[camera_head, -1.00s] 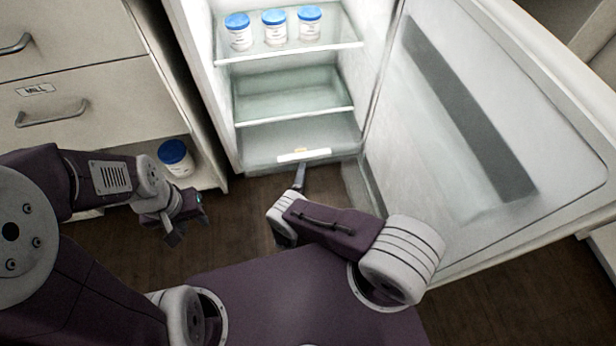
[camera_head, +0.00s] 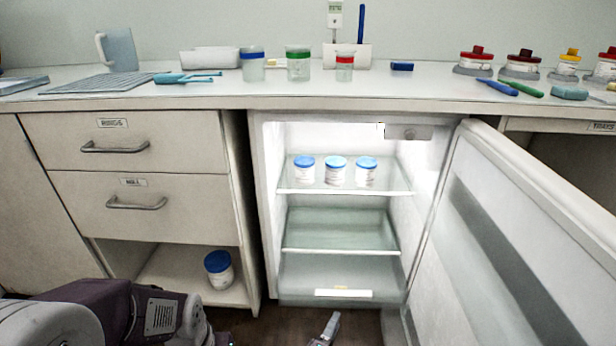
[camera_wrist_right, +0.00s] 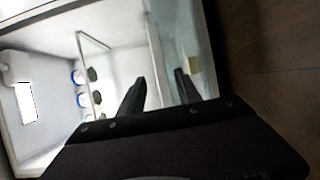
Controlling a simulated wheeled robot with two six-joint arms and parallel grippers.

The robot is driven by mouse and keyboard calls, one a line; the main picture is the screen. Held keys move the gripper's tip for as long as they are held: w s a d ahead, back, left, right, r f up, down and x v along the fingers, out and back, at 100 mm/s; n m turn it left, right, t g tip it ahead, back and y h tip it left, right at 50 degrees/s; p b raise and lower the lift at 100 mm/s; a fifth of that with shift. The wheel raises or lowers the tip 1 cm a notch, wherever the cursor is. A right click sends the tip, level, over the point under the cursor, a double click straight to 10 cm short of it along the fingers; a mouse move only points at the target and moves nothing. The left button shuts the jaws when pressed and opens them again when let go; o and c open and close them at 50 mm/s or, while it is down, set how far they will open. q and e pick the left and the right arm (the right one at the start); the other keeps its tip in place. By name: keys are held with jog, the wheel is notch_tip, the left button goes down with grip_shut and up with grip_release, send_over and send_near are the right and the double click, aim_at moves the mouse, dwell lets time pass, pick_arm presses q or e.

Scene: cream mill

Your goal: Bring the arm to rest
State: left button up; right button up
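My right gripper (camera_head: 326,329) shows at the bottom edge of the head view, in front of the open fridge (camera_head: 340,300). In the right wrist view its two dark fingers (camera_wrist_right: 160,88) are apart with nothing between them, and the lit fridge inside is beyond them. My left arm lies at the bottom left of the head view. Only a sliver of my left gripper (camera_head: 222,339) shows at the lower edge, so its fingers are hidden.
The fridge door (camera_head: 530,230) stands open to the right. Three blue-lidded jars (camera_head: 336,172) stand on the upper fridge shelf. Another blue-lidded jar (camera_head: 219,270) stands in the open shelf below the drawers (camera_head: 140,205). The counter (camera_head: 300,92) above holds cups, pots and tools.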

jog(key=s+d+r+m+g+h+p, duration=0.1)
jog(key=s+d+r+m+g+p, duration=0.2)
jog(key=d+r+g, duration=0.4)
jog(key=s+d+r+m+g+h+p, duration=0.25)
jog(key=d+r+g, duration=0.3)
jog(key=r, duration=0.35)
jog(key=s+a+r+m+g+y+p, duration=0.1)
jog(key=s+r+m+g+y+p, duration=0.3)
jog(key=s+r+y, duration=0.5)
jog(key=s+a+r+m+t+y+p, duration=0.4)
jog(key=s+r, duration=0.4)
jog(key=r, duration=0.4)
notch_tip(320, 180, up, 37)
jog(key=n+g+p, duration=0.1)
jog(key=p, duration=3.5)
jog(key=shift+a+g, duration=0.35)
jog(key=shift+a, duration=0.1)
jog(key=shift+w+h, duration=0.1)
jog(key=shift+h, duration=0.15)
